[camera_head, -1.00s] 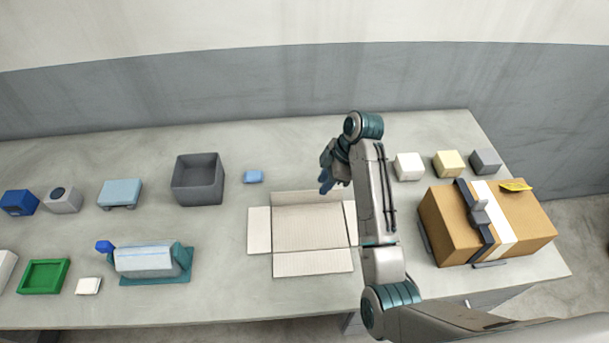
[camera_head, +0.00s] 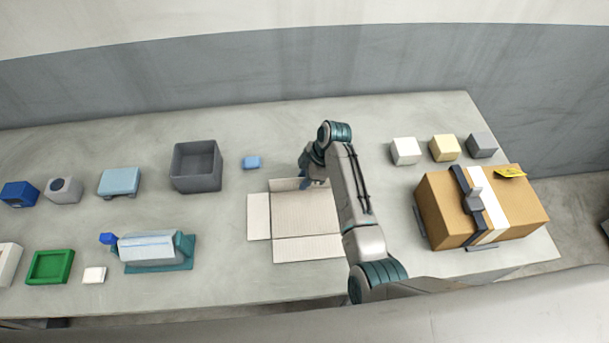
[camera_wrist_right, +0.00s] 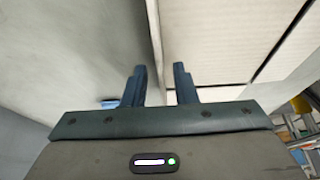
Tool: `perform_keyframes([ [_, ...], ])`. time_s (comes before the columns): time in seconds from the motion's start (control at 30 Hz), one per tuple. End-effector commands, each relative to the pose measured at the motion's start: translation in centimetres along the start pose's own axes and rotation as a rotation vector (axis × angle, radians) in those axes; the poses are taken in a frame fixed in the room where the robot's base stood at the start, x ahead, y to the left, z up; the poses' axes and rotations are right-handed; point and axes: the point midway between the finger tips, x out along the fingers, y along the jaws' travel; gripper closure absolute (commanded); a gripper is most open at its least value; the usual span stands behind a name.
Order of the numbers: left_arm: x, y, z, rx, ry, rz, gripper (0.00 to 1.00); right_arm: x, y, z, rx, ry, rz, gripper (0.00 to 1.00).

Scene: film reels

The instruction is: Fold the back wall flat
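The open cardboard carton (camera_head: 300,213) lies on the table with its left flap (camera_head: 259,217) and front flap (camera_head: 308,248) laid out flat. Its back wall (camera_head: 284,184) shows as a narrow strip along the far edge and looks raised. My arm hides its right side. My right gripper (camera_head: 313,181) is at the back wall, near its middle. In the right wrist view, my right gripper (camera_wrist_right: 160,78) has its fingers apart, with a thin cardboard edge running between them. I cannot tell if they touch it. My left gripper is out of view.
A grey bin (camera_head: 196,168) and a small blue block (camera_head: 251,162) stand left of the carton's far edge. A large taped box (camera_head: 440,208) stands at the right, with several small blocks behind it. Bare table lies behind the carton.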

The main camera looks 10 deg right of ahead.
Motion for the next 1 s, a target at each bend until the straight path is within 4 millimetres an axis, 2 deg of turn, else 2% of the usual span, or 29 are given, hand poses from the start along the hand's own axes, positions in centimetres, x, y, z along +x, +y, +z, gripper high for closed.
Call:
perform_keyframes([
  [0.1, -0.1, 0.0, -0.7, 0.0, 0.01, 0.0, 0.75, 0.3, 0.0, 0.0, 0.0, 0.0, 0.0, 0.75],
  [0.3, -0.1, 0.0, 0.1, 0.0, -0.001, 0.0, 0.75, 0.3, 0.0, 0.0, 0.0, 0.0, 0.0, 0.77],
  [0.4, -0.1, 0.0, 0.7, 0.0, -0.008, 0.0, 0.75, 0.3, 0.0, 0.0, 0.0, 0.0, 0.0, 0.96],
  [0.43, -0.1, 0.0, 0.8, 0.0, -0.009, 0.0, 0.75, 0.3, 0.0, 0.0, 0.0, -0.001, 0.0, 1.0],
  [0.77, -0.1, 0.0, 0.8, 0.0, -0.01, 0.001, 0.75, 0.2, 0.2, 0.0, 0.006, -0.001, -0.016, 1.0],
  [1.0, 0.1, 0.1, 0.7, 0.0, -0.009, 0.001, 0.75, 0.2, 0.9, 0.1, 0.047, -0.002, -0.117, 1.0],
])
